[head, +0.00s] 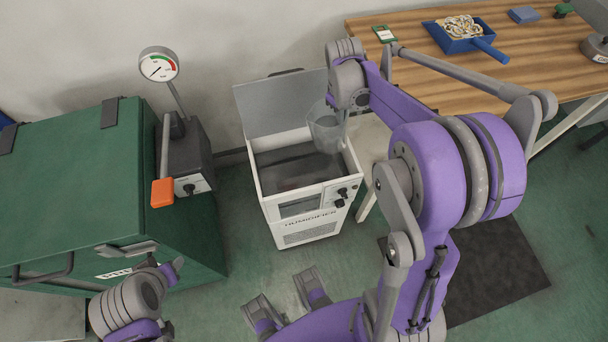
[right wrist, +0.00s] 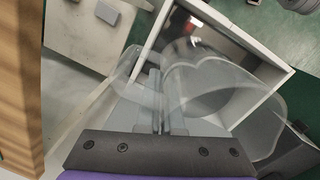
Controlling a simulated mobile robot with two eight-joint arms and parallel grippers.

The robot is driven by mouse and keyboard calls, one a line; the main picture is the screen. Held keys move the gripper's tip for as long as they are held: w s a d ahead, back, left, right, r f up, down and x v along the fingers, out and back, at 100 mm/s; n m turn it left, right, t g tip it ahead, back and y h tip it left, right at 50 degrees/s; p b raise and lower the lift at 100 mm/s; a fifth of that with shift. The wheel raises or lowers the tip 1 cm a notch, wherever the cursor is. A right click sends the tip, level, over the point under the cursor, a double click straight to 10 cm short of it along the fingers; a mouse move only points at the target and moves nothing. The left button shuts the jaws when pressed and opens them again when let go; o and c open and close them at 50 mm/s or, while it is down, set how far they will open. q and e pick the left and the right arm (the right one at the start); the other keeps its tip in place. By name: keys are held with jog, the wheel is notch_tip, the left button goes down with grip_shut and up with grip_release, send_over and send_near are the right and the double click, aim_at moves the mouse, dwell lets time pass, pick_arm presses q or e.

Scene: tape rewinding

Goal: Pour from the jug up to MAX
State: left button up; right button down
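The clear jug (head: 322,130) hangs over the open tank of the white humidifier (head: 303,227). My right gripper (right wrist: 160,95) is shut on the jug's handle, and the jug body (right wrist: 212,88) shows beside the fingers in the right wrist view. In the head view the jug looks near upright; I see no stream from it, and cannot tell its water level. The humidifier's grey lid (head: 285,103) is open at the back. The tank inside is dark, and I cannot make out a MAX mark or water line.
A green cabinet (head: 80,190) stands left of the humidifier, with a gauge (head: 158,65) and an orange-handled lever (head: 163,192). A wooden bench (head: 420,75) at right bears a blue dustpan-like tray (head: 460,43). A dark mat (head: 490,270) lies on the green floor.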

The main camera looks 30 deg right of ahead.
jog(key=shift+a+f+y+b, duration=0.4)
jog(key=shift+f+y, duration=0.25)
jog(key=shift+y, duration=0.15)
jog(key=shift+r, duration=0.1)
notch_tip(320, 180, up, 6)
jog(key=p, duration=0.4)
